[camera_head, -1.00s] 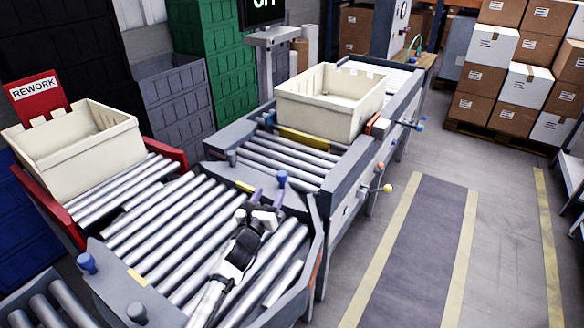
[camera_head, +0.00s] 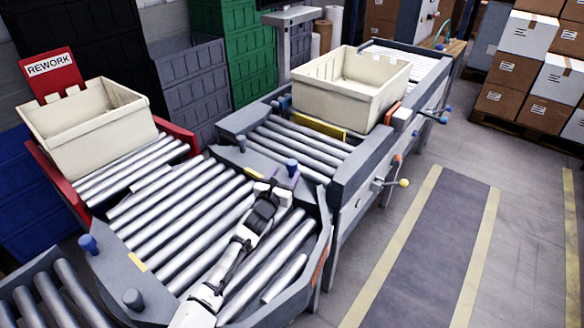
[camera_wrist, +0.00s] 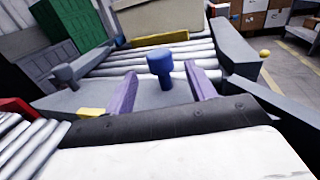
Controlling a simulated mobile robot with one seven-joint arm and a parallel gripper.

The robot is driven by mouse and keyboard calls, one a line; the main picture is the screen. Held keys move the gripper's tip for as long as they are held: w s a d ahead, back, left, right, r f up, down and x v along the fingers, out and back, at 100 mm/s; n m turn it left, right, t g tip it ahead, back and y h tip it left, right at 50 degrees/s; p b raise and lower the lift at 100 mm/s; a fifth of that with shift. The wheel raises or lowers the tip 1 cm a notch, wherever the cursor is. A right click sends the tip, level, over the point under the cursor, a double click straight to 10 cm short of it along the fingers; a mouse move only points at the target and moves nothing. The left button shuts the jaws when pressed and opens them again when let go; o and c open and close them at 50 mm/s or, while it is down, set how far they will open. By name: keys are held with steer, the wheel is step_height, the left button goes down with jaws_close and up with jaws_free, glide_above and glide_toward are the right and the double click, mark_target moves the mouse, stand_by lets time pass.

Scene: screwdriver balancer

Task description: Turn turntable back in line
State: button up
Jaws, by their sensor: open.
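The turntable (camera_head: 185,225) is a roller deck with grey end plates. Its rollers run at an angle to those of the conveyor behind it and nearly parallel to those at the rework station. A blue knob (camera_head: 291,165) stands upright on its far end plate. My gripper (camera_head: 283,180) reaches over the deck to this knob. In the wrist view, my open gripper (camera_wrist: 160,84) has its purple fingers on either side of the blue knob (camera_wrist: 160,64), with gaps showing. I cannot tell how far the knob lies between the fingertips.
A cream tote (camera_head: 345,100) stands on the conveyor behind a yellow bar (camera_head: 318,127). Another tote (camera_head: 90,130) stands on the red rework station (camera_head: 178,130). Another blue knob (camera_head: 88,243) is on the near end plate. The floor at right (camera_head: 430,240) is clear.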

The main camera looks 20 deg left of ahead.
mark_target(290, 169)
steer(key=w, duration=0.1)
steer(key=w+b, duration=0.1)
steer(key=w, duration=0.1)
steer(key=w+b, duration=0.1)
steer(key=w, duration=0.1)
steer(key=shift+d+f, duration=0.15)
steer(key=shift+d, duration=0.1)
steer(key=shift+w, duration=0.45)
steer(key=shift+c, duration=0.4)
jaws_close()
